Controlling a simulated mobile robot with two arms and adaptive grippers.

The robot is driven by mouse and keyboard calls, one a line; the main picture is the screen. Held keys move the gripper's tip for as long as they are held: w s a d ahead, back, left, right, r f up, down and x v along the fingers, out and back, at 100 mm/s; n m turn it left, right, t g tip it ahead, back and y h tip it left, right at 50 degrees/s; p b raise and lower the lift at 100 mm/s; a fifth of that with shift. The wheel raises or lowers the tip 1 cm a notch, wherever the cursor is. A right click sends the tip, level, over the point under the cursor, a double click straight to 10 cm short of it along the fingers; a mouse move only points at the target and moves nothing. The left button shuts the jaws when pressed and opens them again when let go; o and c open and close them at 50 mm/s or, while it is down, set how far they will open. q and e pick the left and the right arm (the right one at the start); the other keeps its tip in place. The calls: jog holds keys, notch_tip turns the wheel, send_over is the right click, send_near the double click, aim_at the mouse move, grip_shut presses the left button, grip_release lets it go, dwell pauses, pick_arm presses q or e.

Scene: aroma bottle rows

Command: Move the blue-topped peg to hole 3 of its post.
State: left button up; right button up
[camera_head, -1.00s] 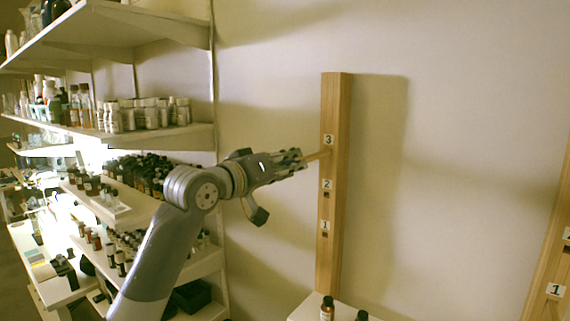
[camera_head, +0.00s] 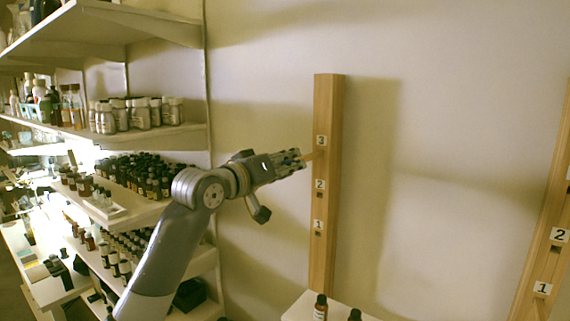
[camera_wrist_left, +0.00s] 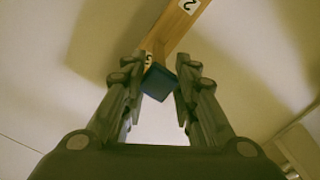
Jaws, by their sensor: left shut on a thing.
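The wooden post (camera_head: 324,230) stands against the wall, with labels 3, 2 and 1 from top to bottom. My left gripper (camera_head: 302,158) is at the post's left side, level with the spot just below label 3 (camera_head: 321,141). It is shut on the blue-topped peg; the peg's pale wooden shaft (camera_head: 313,155) points at the post and meets it there in the picture. In the left wrist view the blue top (camera_wrist_left: 160,82) sits between the fingertips, with the post behind. Hole 3 is hidden, so I cannot tell how deep the peg sits. My right gripper is not in view.
A second numbered post (camera_head: 548,245) stands at the right edge. Shelves with many bottles (camera_head: 135,113) fill the left. Two dark bottles (camera_head: 320,307) stand on a white surface below the post. The wall between the posts is clear.

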pick_arm(q)
jog(key=shift+x, duration=0.85)
jog(key=o, duration=1.1)
jog(key=v, duration=1.2)
